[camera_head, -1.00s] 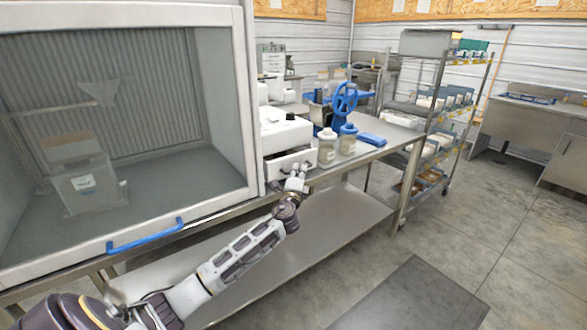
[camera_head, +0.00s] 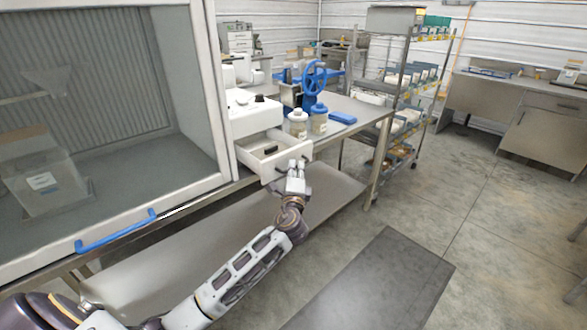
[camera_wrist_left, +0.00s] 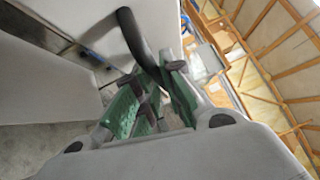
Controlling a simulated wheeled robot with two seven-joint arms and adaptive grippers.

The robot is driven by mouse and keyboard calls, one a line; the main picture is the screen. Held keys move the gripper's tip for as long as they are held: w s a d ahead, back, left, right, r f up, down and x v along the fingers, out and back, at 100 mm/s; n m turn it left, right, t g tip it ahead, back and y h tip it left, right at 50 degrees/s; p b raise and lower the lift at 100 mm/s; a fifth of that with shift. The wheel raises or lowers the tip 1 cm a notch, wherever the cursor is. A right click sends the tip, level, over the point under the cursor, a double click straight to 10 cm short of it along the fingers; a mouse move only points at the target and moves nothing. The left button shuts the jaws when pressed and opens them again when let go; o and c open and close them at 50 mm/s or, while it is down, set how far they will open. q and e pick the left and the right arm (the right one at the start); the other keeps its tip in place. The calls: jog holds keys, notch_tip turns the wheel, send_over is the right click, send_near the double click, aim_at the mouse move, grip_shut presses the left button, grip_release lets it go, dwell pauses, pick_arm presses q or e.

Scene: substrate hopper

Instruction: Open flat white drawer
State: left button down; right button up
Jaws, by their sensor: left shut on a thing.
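The flat white drawer (camera_head: 268,152) is pulled partly out of the white machine (camera_head: 250,113) on the steel table, and a small dark item (camera_head: 270,150) shows inside it. My left gripper (camera_head: 297,168) is at the drawer's front, shut on its dark handle. In the left wrist view the black curved handle (camera_wrist_left: 133,35) runs from the pale drawer front (camera_wrist_left: 85,25) down between the green-padded fingers of my left gripper (camera_wrist_left: 150,95). My right gripper does not show in either view.
A glass-fronted cabinet with a blue handle (camera_head: 115,231) is on the left. A wire shelf (camera_head: 400,90) stands beyond the table. The floor (camera_head: 480,230) to the right is clear.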

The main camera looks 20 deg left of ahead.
pick_arm(q)
jog(key=c, duration=1.5)
grip_release()
jog(key=shift+v, duration=6)
